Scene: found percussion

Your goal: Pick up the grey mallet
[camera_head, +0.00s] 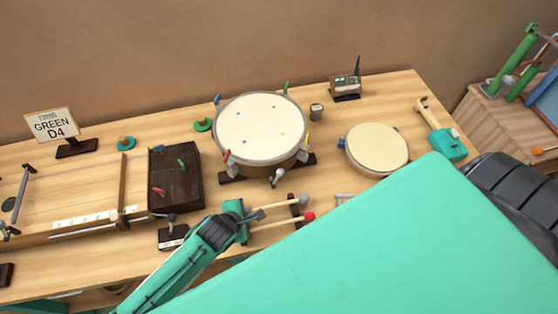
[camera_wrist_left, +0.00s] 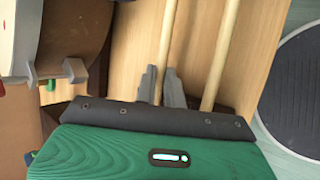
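The grey mallet has a grey head (camera_head: 303,199) and a pale wooden handle (camera_head: 280,204). It lies on the near part of the table, above a red-headed mallet (camera_head: 309,216). My left gripper (camera_head: 259,213) is at the handle's left end. In the left wrist view, the handle (camera_wrist_left: 166,40) passes between my grey fingertips (camera_wrist_left: 161,82), which look closed against its sides. The mallet heads are outside the wrist view. The other mallet's handle (camera_wrist_left: 224,45) runs beside it on the right, outside the fingers. My right gripper is not visible.
A large drum (camera_head: 262,128) stands behind the mallets, with a smaller round drum (camera_head: 377,149) to its right. A dark box (camera_head: 175,178) is to the left, with a small labelled stand (camera_head: 172,238) below it. My teal body hides the table's front right.

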